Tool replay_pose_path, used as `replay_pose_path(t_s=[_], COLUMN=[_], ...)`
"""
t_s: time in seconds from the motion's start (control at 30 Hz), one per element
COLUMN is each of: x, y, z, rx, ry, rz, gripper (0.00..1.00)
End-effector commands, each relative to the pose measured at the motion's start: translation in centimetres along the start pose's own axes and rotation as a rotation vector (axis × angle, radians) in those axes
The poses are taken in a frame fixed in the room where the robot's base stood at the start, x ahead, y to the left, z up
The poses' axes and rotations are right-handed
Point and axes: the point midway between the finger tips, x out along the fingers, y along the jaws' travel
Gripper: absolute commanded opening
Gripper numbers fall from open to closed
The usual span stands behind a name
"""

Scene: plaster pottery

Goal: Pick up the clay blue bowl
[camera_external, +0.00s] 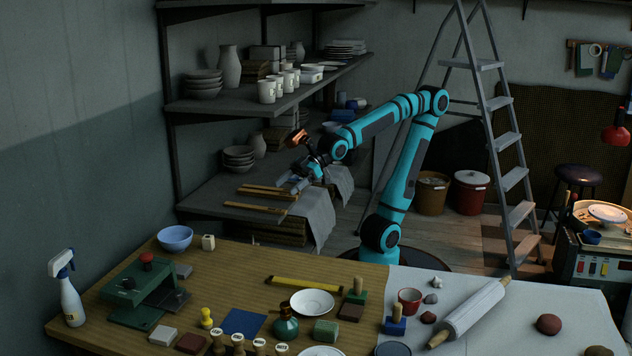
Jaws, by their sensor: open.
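A blue bowl (176,238) stands upright at the back left edge of the wooden table, beside a small pale block. My gripper (296,186) is open and empty, held in the air in front of the lower shelf. It is up and to the right of the bowl, well apart from it. A smaller dark blue bowl (592,237) sits at the far right on the machine. Other bluish vessels on the shelves are too dark and small to tell apart.
A spray bottle (68,290) and a green press (143,290) stand on the table's left side. A white plate (312,303), a green bottle (286,321) and a rolling pin (470,313) lie further right. Shelves (270,95) with pots rise behind the table.

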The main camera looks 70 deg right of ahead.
Motion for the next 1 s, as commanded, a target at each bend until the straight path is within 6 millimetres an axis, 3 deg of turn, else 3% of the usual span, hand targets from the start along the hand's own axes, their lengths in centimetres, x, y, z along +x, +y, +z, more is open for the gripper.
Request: replay_pose_path(t_s=[0.1, 0.5, 0.7, 1.0], x=[-1.9, -9.7, -13.9, -20.6], y=[4.1, 14.9, 18.7, 22.8], z=[-0.9, -2.3, -2.3, -1.9], rx=[0.041, 0.140, 0.172, 0.208], ry=[0.042, 0.174, 0.230, 0.308], rz=[0.080, 0.340, 0.461, 0.642], gripper=[0.72, 0.72, 0.72, 0.72])
